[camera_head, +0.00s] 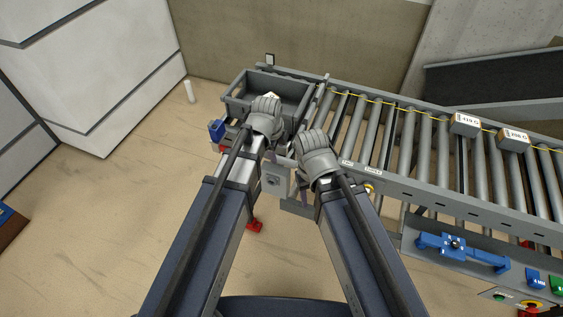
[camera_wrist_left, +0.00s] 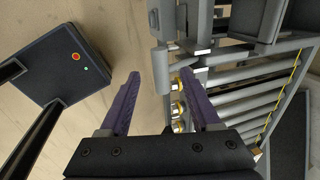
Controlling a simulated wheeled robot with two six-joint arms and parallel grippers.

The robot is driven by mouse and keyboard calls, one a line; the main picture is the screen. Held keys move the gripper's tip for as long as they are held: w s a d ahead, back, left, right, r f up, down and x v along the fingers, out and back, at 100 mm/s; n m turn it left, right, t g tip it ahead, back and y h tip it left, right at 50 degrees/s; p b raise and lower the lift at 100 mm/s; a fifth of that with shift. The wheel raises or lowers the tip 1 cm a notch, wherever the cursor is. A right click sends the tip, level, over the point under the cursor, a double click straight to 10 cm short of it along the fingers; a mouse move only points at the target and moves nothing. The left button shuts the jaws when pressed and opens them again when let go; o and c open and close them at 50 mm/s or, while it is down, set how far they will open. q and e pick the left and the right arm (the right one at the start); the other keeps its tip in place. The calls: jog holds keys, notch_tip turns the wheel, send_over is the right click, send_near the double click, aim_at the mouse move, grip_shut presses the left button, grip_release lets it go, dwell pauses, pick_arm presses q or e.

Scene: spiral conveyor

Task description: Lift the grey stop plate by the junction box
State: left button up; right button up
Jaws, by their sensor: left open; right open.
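My left gripper (camera_head: 266,118) is over the near side of the grey bin at the conveyor's end in the head view. Its purple jaws (camera_wrist_left: 159,75) are apart in the left wrist view, with a grey part of the conveyor frame (camera_wrist_left: 160,58) showing beyond the tips. My right gripper (camera_head: 317,155) is lower and to the right, by the conveyor's left end; its jaws are mostly hidden behind its wrist. A grey box (camera_head: 272,180), perhaps the junction box, sits below the two wrists. A narrow grey plate (camera_head: 320,98), possibly the stop plate, stands between the bin and rollers.
The grey bin (camera_head: 236,103) is at the conveyor's left end. Two labelled boxes (camera_head: 465,124) (camera_head: 513,139) sit on the roller conveyor (camera_head: 408,140). A blue clamp-like fixture (camera_head: 455,246) and coloured buttons are at lower right. Floor at left is mostly clear.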

aim_at(279, 158)
pick_arm(q)
jog(key=shift+f, duration=0.1)
jog(key=b+x, duration=0.7)
jog(key=shift+w+f+b, duration=0.1)
jog(key=shift+f+b, duration=0.25)
jog(key=shift+r, duration=0.1)
grip_shut()
dwell(0.4)
dwell(0.9)
